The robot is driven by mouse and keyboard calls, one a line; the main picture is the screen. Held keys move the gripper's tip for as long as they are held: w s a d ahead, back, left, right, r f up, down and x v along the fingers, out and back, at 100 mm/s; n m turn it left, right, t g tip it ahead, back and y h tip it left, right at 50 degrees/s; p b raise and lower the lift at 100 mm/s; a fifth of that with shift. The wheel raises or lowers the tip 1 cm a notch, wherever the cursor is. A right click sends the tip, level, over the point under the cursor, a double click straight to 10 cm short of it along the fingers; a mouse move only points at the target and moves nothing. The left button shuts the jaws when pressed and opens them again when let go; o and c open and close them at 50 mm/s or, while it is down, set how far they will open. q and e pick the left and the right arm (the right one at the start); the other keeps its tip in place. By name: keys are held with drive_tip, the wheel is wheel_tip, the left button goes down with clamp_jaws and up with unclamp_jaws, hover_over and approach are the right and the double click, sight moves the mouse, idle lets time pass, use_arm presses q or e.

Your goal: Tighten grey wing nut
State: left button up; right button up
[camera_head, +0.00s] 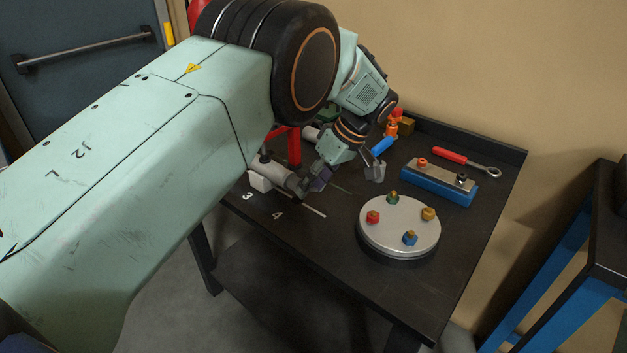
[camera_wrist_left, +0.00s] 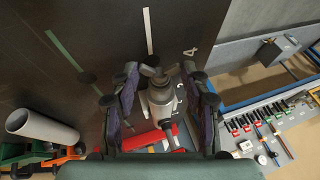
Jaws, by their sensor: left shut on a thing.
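The grey wing nut (camera_wrist_left: 160,73) sits at the end of a grey cylindrical fitting (camera_wrist_left: 162,98) in the left wrist view, with its wings spread sideways. My left gripper (camera_wrist_left: 160,84) has one finger on each side of it and is shut on it. In the head view my left gripper (camera_head: 312,185) is at the end of the grey fitting (camera_head: 272,170), which lies above the left part of the table. The fingers hide the wing nut there. My right gripper is in neither view.
The dark table (camera_head: 330,240) holds a round plate (camera_head: 385,240) with several coloured knobs. Behind it are a blue block (camera_head: 437,185) and a red-handled wrench (camera_head: 465,162). The table's front is clear.

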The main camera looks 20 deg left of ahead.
use_arm(q)
drive_tip(key=shift+w+r, duration=0.15)
idle(0.5)
drive_tip(key=o, duration=1.2)
drive_tip(key=shift+c, duration=0.2)
drive_tip(key=v, duration=1.1)
drive_tip(key=shift+w+d+r, duration=0.15)
drive_tip(key=shift+d+r, duration=0.15)
